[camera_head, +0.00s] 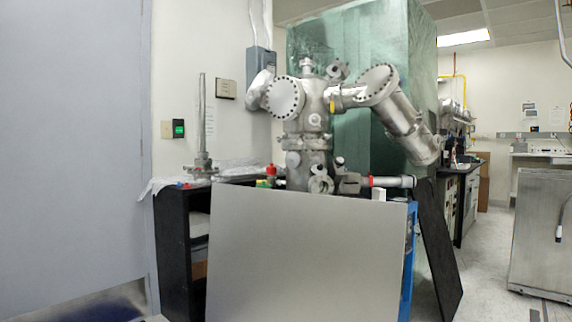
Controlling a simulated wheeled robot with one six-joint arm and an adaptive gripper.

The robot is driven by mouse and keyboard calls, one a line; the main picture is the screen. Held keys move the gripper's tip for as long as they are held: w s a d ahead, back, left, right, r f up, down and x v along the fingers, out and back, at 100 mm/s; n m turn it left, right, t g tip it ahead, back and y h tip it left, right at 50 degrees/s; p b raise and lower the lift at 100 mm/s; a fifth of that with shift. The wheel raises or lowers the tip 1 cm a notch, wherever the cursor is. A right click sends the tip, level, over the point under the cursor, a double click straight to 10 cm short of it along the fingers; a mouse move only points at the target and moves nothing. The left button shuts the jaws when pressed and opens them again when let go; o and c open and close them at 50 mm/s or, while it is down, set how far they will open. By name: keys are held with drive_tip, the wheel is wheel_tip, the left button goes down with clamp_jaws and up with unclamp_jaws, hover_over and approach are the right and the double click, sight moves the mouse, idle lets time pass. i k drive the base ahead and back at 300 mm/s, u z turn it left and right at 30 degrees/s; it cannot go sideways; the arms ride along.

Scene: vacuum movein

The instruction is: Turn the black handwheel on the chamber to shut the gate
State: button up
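The metal vacuum chamber (304,150) stands upright in the middle of the view, behind a large grey panel. A round bolted flange (285,98) faces me on its upper left. A wide tube with another bolted flange (377,84) slants down to the right. Small dark-ended fittings show at the upper right (343,66) and lower right (340,161) of the chamber. I cannot tell whether either of these is the black handwheel. The gate is not visible. My gripper is not in view.
The grey panel (305,255) blocks the chamber's lower front. A black cabinet (172,240) stands at its left and a leaning black board (438,245) at its right. A grey wall or door (70,140) fills the left. Open floor (485,265) shows at the right, beside a metal cabinet (540,235).

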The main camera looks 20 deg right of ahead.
sight(338, 160)
drive_tip(key=u, duration=0.3)
drive_tip(key=i, duration=1.15)
drive_tip(key=z, duration=0.7)
